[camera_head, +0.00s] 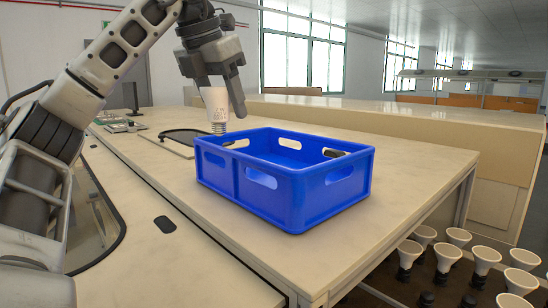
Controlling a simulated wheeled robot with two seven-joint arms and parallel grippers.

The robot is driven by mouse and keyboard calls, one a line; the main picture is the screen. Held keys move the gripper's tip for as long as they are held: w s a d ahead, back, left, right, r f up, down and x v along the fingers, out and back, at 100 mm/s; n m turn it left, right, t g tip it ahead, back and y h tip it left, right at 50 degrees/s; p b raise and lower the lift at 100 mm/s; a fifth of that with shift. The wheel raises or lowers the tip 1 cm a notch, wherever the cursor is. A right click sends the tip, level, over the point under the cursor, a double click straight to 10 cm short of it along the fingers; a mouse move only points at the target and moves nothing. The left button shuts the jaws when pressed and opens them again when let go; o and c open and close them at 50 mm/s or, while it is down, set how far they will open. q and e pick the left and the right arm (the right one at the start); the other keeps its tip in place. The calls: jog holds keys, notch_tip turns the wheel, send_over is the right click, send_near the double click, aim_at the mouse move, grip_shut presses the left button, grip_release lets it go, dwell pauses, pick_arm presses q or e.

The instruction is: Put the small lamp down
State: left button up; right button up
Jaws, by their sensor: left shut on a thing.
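A small white lamp (214,106) with a metal screw base hangs base-down in my left gripper (221,92). The gripper is shut on the lamp's upper part, above the back left corner of a blue crate (292,190). The lamp's base is close to the crate's back left rim; I cannot tell whether it is over the crate or behind it. The crate stands on the pale table (432,170), and its floor is mostly hidden by its walls. My right gripper is not in view.
Several white reflector lamps (484,258) stand below the table's edge at the lower right. A dark-framed panel (188,137) lies behind the crate, with small items (122,125) farther left. The table is clear in front and right of the crate.

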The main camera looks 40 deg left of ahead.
pick_arm(q)
jog(key=w+f, duration=0.2)
jog(key=w, duration=0.1)
jog(key=w+f, duration=0.3)
jog(key=w, duration=0.1)
jog(key=w+f, duration=0.3)
jog(key=w, duration=0.1)
jog(key=shift+d+f, duration=0.15)
jog(key=f, duration=0.2)
jog(key=shift+w+f, duration=0.2)
jog(key=shift+f, duration=0.55)
jog(key=shift+f, duration=0.2)
jog(key=o, duration=1)
